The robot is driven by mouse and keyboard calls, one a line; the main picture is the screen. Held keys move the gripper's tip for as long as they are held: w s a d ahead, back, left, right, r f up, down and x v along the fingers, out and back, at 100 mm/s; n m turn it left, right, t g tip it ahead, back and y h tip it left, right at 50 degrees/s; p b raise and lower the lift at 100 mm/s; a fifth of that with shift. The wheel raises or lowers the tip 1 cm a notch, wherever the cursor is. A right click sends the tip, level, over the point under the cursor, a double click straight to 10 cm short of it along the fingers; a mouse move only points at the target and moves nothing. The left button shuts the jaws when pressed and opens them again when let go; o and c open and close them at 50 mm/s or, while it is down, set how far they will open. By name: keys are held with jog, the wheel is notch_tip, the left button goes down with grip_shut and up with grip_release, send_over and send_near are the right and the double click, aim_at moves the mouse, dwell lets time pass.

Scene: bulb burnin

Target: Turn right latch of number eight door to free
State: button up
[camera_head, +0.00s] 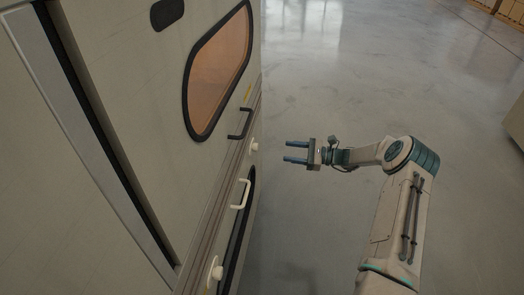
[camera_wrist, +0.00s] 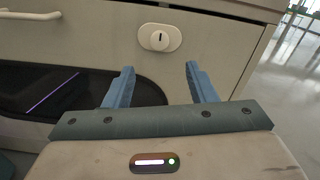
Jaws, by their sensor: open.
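A pale latch (camera_wrist: 160,37) with an oval plate and a dark upright mark sits on the beige cabinet front in the wrist view. It appears to be the far pale knob (camera_head: 254,147) in the head view. A second pale latch (camera_head: 215,273) is nearer, with a white bar handle (camera_head: 240,193) between them; the handle also shows in the wrist view (camera_wrist: 30,15). No door number is readable. My gripper (camera_head: 286,152) is open and empty, facing the cabinet, apart from the latch. In the wrist view its blue fingers (camera_wrist: 160,82) lie below the latch, spread wider than it.
A dark glossy window (camera_wrist: 70,95) lies below the handle. A dark handle (camera_head: 240,122) and an orange window (camera_head: 217,72) are higher on the cabinet. The cabinet edge is just right of the latch. Open grey floor (camera_head: 350,75) lies beyond; boxes (camera_head: 508,10) stand far off.

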jog(key=w+a+b, duration=0.2)
jog(key=a, duration=0.9)
jog(key=shift+w, duration=0.1)
grip_shut()
jog(key=shift+d, duration=0.1)
